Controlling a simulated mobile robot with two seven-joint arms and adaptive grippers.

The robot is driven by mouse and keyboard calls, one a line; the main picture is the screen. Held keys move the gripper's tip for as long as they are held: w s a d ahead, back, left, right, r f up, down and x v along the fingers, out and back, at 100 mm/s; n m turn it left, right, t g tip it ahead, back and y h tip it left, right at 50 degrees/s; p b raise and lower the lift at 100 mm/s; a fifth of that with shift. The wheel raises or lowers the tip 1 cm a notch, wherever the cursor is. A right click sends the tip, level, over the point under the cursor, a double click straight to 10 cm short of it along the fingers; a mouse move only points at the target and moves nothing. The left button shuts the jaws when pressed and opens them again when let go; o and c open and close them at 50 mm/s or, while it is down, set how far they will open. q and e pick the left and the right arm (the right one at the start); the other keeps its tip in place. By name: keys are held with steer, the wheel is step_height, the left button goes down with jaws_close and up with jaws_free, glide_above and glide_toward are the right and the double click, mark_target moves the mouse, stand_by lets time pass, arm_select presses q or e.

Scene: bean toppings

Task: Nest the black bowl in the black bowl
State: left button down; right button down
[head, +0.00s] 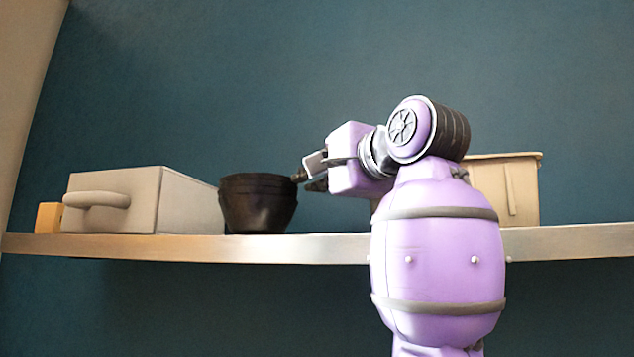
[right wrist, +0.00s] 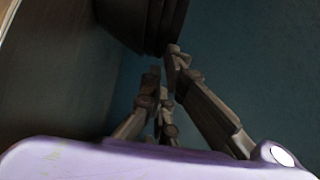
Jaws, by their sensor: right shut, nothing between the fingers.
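A black bowl (head: 257,208) stands upright on the shelf, left of the middle in the head view. Its upper part shows more than one rim-like band, as of bowls stacked one in another, but I cannot see inside. My right gripper (head: 305,181) is beside the bowl's right rim, fingers pointing left. It is shut and holds nothing. In the right wrist view the dark layered bowl side (right wrist: 140,18) shows at the top, just beyond the fingertips of my right gripper (right wrist: 167,64). Whether they touch the bowl is unclear. My left gripper is out of view.
The shelf (head: 300,249) runs across the view. A grey box with a rounded handle (head: 185,200) stands close left of the bowl, with a small orange block (head: 49,217) at the far left. A beige bin (head: 520,190) stands at the right, partly behind my right arm.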

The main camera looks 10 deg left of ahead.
steer(key=shift+a, duration=0.1)
steer(key=shift+a, duration=0.8)
steer(key=shift+d, duration=0.1)
